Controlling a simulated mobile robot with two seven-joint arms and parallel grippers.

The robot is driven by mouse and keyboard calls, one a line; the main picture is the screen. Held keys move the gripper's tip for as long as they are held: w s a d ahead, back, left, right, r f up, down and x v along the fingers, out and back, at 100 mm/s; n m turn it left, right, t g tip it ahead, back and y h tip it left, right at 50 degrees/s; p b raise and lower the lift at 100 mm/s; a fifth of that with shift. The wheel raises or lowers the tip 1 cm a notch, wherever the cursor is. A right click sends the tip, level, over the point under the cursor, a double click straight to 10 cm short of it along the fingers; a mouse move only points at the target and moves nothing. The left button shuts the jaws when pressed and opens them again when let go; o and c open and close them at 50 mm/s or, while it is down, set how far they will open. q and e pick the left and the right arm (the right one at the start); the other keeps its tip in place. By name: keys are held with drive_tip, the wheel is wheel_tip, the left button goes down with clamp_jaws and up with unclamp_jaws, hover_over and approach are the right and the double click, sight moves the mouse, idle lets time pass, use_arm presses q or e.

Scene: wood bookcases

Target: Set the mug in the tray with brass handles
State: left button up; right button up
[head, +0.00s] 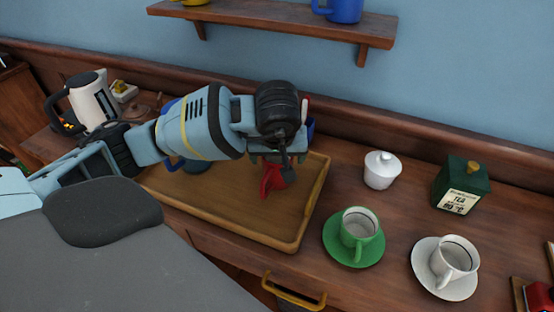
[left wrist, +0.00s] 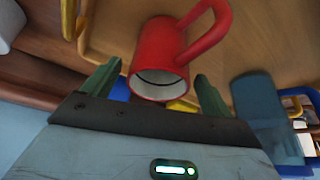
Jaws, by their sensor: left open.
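A red mug (head: 271,181) is over the right part of the wooden tray (head: 222,218). A brass handle (head: 317,187) shows on the tray's right side. My left gripper (head: 274,160) is above and close to the mug, partly covering it in the head view. In the left wrist view the red mug (left wrist: 160,58) has its white-lined opening towards the gripper and its handle to the upper right. The mug is between the two open green fingers, with visible gaps. I cannot tell whether it touches the tray floor. My right gripper is not in view.
A blue-grey item (head: 197,165) is at the tray's back, partly hidden by my arm. A white lidded pot (head: 381,170), green tea tin (head: 462,187), green cup (head: 358,226) and white cup (head: 455,258) stand to the right. A kettle (head: 90,100) is at left; a wall shelf (head: 290,25) is above.

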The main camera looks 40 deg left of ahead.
use_arm(q)
drive_tip(key=p+v, duration=0.1)
drive_tip(key=v, duration=0.8)
drive_tip(key=shift+r, duration=0.1)
